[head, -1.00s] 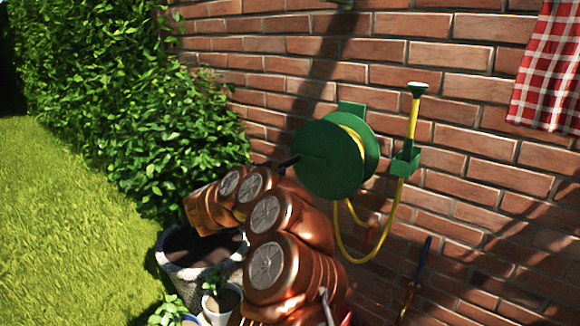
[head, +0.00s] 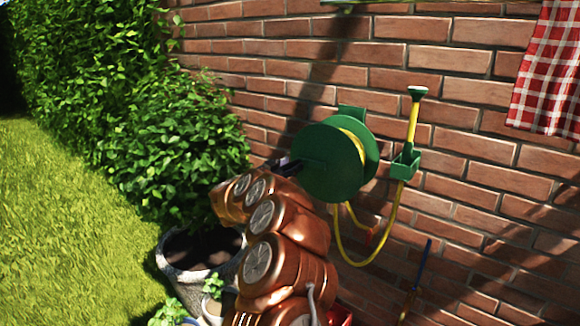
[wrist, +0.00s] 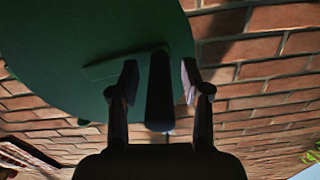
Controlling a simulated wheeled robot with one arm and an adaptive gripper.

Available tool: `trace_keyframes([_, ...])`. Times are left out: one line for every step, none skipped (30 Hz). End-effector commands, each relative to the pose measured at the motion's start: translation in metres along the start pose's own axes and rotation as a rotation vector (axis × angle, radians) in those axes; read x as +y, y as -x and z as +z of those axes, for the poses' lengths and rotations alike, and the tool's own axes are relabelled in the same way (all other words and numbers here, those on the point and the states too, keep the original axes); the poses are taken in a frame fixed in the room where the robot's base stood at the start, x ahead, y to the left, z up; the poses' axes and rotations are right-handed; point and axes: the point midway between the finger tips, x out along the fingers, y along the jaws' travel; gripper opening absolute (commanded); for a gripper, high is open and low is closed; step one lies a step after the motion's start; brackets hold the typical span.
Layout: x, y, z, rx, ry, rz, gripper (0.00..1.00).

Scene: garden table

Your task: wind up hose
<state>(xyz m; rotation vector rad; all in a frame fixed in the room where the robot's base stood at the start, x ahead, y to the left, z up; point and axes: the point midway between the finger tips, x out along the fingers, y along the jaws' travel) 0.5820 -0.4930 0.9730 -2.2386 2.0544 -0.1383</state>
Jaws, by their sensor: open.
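A green hose reel (head: 328,163) is mounted on the brick wall, with yellow hose (head: 352,148) wound behind its front disc. My gripper (head: 288,166) is at the left side of the reel. In the wrist view my gripper (wrist: 156,82) is open, its fingers on either side of the reel's dark crank handle (wrist: 159,95). I see gaps between handle and fingers. In the head view my arm and gripper mostly hide the handle.
A large stone planter (head: 172,268) with soil stands below my arm, with small potted plants beside it. A hedge (head: 130,110) and lawn (head: 60,220) lie left. A red checkered cloth (head: 548,70) hangs at the upper right. A blue-handled tool (head: 426,258) leans on the wall.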

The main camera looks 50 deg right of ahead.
Motion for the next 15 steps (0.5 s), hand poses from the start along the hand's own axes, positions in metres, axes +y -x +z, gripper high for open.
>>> trace_keyframes([0.0000,0.0001,-0.0001,0.000,0.000,0.000,0.47])
trace_keyframes([-0.0001,0.0002,0.0000,0.000,0.000,0.000,0.47])
trace_keyframes([-0.0001,0.0002,0.0000,0.000,0.000,0.000,0.44])
trace_keyframes([-0.0001,0.0002,-0.0001,0.000,0.000,0.000,0.41])
trace_keyframes([-0.0001,0.0002,-0.0001,0.000,0.000,0.000,0.38])
trace_keyframes([0.0000,0.0002,-0.0001,0.000,0.000,0.000,0.34])
trace_keyframes([-0.0001,0.0003,0.0000,0.000,0.000,0.000,0.31])
trace_keyframes([-0.0001,0.0003,-0.0001,0.000,0.000,0.000,0.28])
trace_keyframes([-0.0001,0.0003,-0.0001,0.000,0.000,0.000,0.23])
trace_keyframes([-0.0001,0.0003,-0.0001,0.000,0.000,0.000,0.20])
trace_keyframes([0.0000,0.0003,-0.0001,0.000,0.000,0.000,0.17])
trace_keyframes([-0.0001,0.0003,-0.0001,0.000,0.000,0.000,0.13])
trace_keyframes([-0.0001,0.0003,-0.0001,0.000,0.000,0.000,0.10])
trace_keyframes([-0.0001,0.0003,-0.0001,0.000,0.000,0.000,0.07])
trace_keyframes([-0.0001,0.0003,-0.0001,0.001,0.000,0.000,0.03])
